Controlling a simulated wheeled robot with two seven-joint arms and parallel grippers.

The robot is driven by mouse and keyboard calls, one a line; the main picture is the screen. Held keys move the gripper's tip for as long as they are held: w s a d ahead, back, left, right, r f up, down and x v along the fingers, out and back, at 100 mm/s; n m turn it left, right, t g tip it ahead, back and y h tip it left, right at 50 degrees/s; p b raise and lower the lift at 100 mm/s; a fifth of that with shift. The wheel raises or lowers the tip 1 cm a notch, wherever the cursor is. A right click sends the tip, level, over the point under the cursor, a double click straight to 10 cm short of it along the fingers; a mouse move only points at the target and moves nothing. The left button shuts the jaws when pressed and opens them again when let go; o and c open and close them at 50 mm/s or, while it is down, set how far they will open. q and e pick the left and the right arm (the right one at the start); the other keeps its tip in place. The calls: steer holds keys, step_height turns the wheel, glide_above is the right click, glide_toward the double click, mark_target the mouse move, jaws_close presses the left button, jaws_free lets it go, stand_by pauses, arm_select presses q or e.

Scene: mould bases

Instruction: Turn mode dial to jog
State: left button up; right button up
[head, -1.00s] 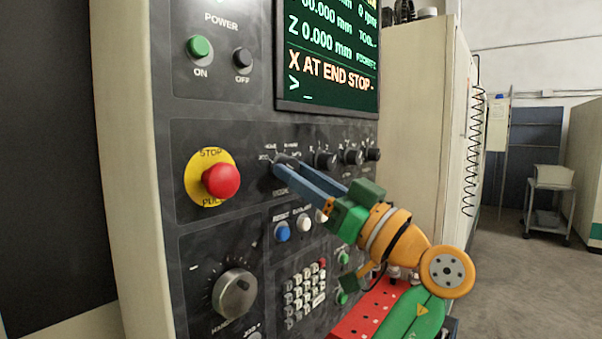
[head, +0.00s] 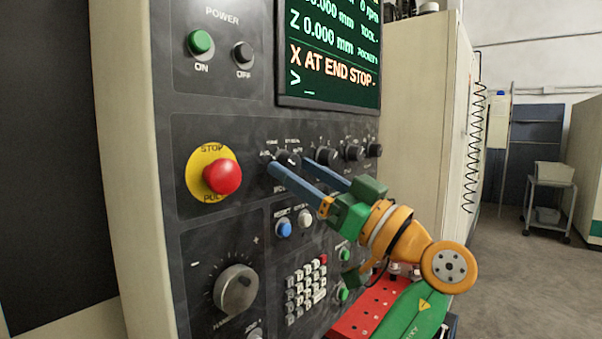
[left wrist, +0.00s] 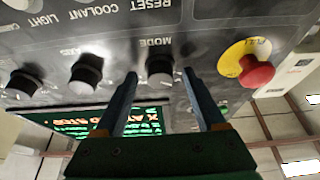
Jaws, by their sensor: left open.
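The mode dial (head: 286,157) is a small black knob with a pale mark, on the dark control panel right of the stop button. In the left wrist view the mode dial (left wrist: 160,68) sits below its upside-down MODE label, between my fingertips. My left gripper (head: 290,164) is open, its two blue fingers spread on either side of the dial with gaps. The left gripper (left wrist: 160,73) shows the same spacing in the wrist view. The small position labels around the dial are too blurred to tell where it points. My right gripper is not in view.
A red stop button (head: 222,176) on a yellow disc is close left of the dial. More black knobs (head: 327,155) line up to the right. Below are the blue reset button (head: 284,229), a keypad (head: 306,290) and a large handwheel (head: 236,289). A screen (head: 330,55) is above.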

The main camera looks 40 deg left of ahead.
arm_select(q)
steer(key=b+v, duration=0.2)
steer(key=v, duration=0.5)
steer(key=shift+a, duration=0.15)
